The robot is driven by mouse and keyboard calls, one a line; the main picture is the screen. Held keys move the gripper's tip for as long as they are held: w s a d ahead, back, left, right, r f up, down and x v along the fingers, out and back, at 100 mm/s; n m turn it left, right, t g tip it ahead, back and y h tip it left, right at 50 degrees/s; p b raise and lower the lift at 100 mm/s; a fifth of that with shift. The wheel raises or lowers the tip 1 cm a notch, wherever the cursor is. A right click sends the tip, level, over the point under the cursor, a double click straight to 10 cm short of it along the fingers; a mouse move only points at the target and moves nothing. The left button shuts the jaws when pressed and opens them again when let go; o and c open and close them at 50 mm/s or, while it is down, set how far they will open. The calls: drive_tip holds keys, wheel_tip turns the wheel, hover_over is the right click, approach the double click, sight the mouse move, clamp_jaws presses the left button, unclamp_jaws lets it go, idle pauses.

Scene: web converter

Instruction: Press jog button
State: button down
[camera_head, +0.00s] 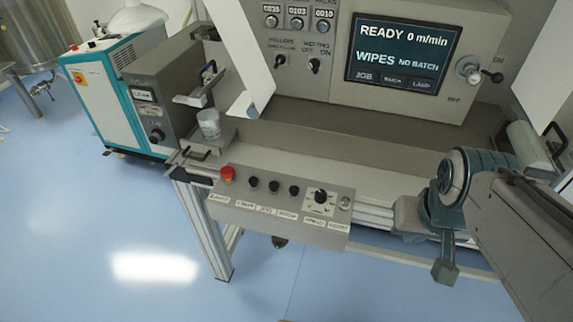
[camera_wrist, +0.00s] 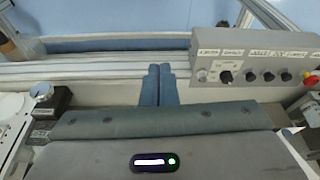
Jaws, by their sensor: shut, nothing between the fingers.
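The control box (camera_head: 240,211) on the front of the machine carries a red mushroom button, three black push buttons, a knob and a small grey button. The jog button (camera_head: 273,186) is the middle black one, above a label that reads JOG. The box is upside down at the upper right of the wrist view, with the jog button (camera_wrist: 269,75) there. My gripper (camera_head: 445,272) is shut and empty, to the right of the box and apart from it. Its fingers (camera_wrist: 158,72) lie together in the wrist view, left of the box.
A screen (camera_head: 403,53) reads READY 0 m/min, WIPES NO BATCH. A pale web sheet (camera_head: 240,60) hangs left of it. A clear cup (camera_head: 209,124) stands left of the box. Metal rails (camera_head: 375,215) run behind the box. Blue floor is open in front.

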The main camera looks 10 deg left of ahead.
drive_tip(key=m+y+p, duration=0.2)
drive_tip(key=m+y, duration=0.6)
drive_tip(key=m, duration=0.6)
hover_over(277, 186)
drive_tip(key=shift+f+t, duration=0.3)
drive_tip(key=shift+f, duration=1.3)
drive_tip(key=shift+f, duration=0.15)
wheel_tip(277, 186, down, 9)
drive_tip(key=b, duration=0.8)
drive_tip(key=shift+r, duration=0.2)
drive_tip(key=shift+f+b, duration=0.4)
drive_tip(key=shift+b, duration=0.25)
